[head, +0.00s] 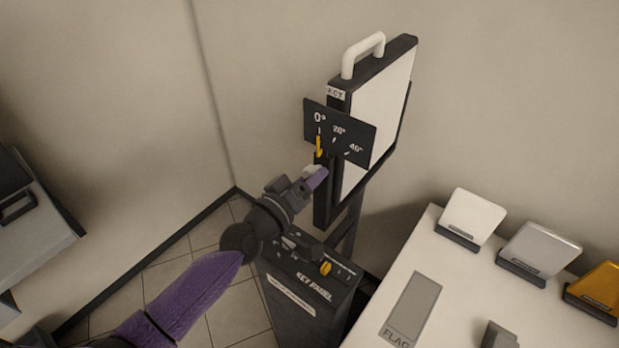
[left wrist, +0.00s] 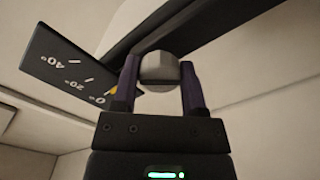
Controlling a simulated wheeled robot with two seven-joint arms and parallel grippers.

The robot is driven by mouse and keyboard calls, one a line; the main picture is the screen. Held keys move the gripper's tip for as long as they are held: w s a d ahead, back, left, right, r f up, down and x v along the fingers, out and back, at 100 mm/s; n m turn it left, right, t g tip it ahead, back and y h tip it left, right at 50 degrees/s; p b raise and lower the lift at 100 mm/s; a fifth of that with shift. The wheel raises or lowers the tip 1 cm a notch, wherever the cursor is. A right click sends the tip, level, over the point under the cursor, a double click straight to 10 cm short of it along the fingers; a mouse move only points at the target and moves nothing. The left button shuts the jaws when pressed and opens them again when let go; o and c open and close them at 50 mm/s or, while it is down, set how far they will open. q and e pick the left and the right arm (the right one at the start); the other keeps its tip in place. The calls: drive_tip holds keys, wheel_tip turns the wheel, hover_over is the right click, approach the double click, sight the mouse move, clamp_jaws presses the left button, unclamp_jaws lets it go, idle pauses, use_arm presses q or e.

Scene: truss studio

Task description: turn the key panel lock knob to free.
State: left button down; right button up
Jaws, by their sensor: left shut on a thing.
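The key panel (head: 380,105) is a white-faced panel in a dark frame, with a KEY label and a white handle on top. A dark scale plate (head: 362,152) on its side is marked 0°, 20° and 40°. A yellow pointer (head: 318,147) stands at 0°. My left gripper (head: 316,176) is below the scale, shut on a round grey knob (left wrist: 157,70) that sits between its purple fingers in the left wrist view. The fingers hide part of the knob in the head view. The dark KEY PANEL pedestal (head: 318,305) carries a small yellow knob (head: 325,268). My right gripper is not in view.
A white table (head: 395,290) stands at the right, with a grey FLAG patch (head: 412,308). White (head: 472,217), grey (head: 540,250) and yellow (head: 600,290) plates stand on dark bases there. The wall is close behind the panel. Tiled floor shows left of the pedestal.

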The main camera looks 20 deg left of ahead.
use_arm(q)
drive_tip(key=shift+n, duration=0.6)
drive_tip(key=shift+c, duration=0.7)
unclamp_jaws()
drive_tip(key=v, duration=1)
drive_tip(key=shift+b, duration=0.3)
